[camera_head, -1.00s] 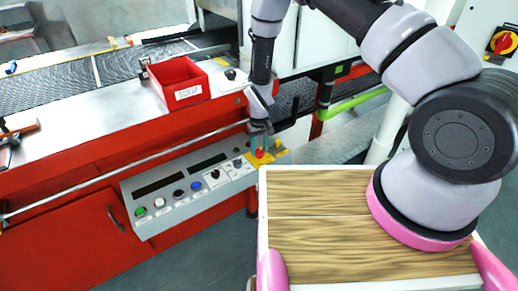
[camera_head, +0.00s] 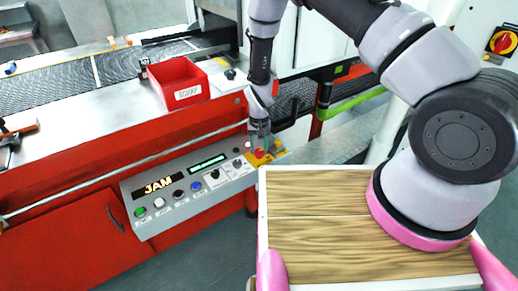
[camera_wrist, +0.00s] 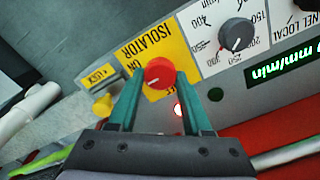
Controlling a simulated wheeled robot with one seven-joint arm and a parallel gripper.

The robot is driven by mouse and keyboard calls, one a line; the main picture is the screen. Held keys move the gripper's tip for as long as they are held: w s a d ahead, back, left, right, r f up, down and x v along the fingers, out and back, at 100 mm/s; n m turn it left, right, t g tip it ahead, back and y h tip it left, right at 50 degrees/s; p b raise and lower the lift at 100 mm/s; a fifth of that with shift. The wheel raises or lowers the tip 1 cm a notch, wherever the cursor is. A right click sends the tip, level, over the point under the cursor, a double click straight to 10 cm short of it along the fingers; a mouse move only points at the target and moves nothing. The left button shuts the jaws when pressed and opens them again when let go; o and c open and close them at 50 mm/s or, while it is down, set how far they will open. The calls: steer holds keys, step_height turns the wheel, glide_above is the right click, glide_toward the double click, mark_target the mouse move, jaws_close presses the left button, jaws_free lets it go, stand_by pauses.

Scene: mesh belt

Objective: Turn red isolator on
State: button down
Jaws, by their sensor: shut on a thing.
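The red isolator knob (camera_wrist: 159,73) sits on a yellow plate (camera_wrist: 140,52) marked ISOLATOR at the right end of the control panel. My gripper (camera_wrist: 158,84) is closed around the knob, one teal finger on each side. In the head view my gripper (camera_head: 260,142) reaches down over the knob (camera_head: 259,154), hiding part of it.
A yellow lock tab (camera_wrist: 103,104) lies beside the plate. A grey dial (camera_wrist: 236,34) and several buttons (camera_head: 178,194) share the panel. A red scrap bin (camera_head: 181,83) stands above. Another red rotary switch (camera_head: 502,41) is at the far right.

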mark_target(259, 151)
steer(key=shift+c, duration=1.7)
jaws_free()
steer(key=shift+r, duration=0.1)
step_height(259, 151, up, 11)
